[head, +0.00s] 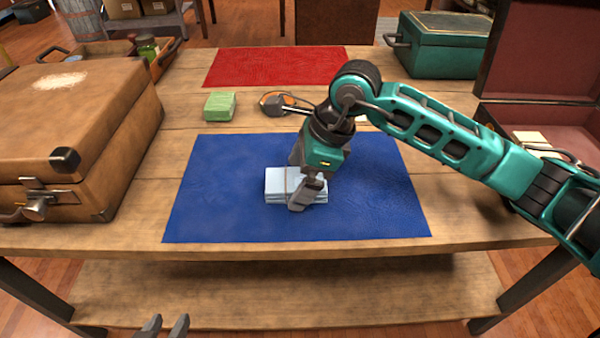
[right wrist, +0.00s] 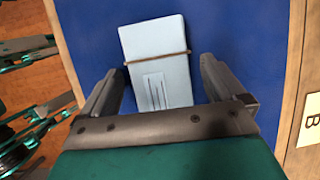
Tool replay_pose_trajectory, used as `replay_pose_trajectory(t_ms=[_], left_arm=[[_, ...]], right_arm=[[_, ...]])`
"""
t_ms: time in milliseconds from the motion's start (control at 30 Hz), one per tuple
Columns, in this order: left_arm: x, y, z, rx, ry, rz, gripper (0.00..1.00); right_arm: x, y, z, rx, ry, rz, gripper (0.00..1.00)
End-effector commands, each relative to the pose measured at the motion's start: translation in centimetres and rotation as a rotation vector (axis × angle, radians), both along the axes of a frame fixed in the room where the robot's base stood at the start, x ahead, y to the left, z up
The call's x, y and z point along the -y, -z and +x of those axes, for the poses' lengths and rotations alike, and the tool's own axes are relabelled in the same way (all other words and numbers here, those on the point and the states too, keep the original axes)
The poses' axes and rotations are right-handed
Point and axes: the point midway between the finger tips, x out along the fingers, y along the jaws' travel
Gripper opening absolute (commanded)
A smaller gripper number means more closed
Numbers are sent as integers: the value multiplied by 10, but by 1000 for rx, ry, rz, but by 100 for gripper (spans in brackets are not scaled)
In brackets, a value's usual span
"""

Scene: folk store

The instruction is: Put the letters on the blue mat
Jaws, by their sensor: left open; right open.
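The blue mat (head: 220,215) lies flat on the near middle of the wooden table. A tied bundle of pale letters (head: 287,182) lies on the mat; the bundle also shows in the right wrist view (right wrist: 158,62) with a brown string around it. My right gripper (head: 308,195) is low over the mat at the bundle's right part. Its fingers are open, one on each side of the bundle's near end in the right wrist view, with a gap on the right. My left gripper (head: 165,325) is open and empty, below the table's front edge at the bottom left.
A brown suitcase (head: 70,130) stands on the left. A green bundle (head: 220,106) and a small orange and dark object (head: 272,102) lie behind the mat. A red mat (head: 275,67) is at the back. A teal case (head: 445,45) and an open case (head: 535,90) stand on the right.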

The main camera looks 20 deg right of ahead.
Motion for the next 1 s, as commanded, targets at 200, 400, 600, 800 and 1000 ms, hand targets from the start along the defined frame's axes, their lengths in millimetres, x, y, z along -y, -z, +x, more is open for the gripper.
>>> replay_pose_trajectory(t_ms=[200,400,600,800,1000], left_arm=[[1,-3,0,0,-2,-3,43],[1,-8,0,1,-2,-3,43],[0,-14,1,3,-1,-1,43],[-2,-16,1,7,0,7,43],[-4,-12,0,3,0,12,43]], right_arm=[[0,-2,0,0,0,0,96],[9,-27,-3,5,2,0,96],[25,-68,-11,6,2,0,96],[37,-100,-17,3,1,-1,96],[41,-113,-20,1,-1,0,96]])
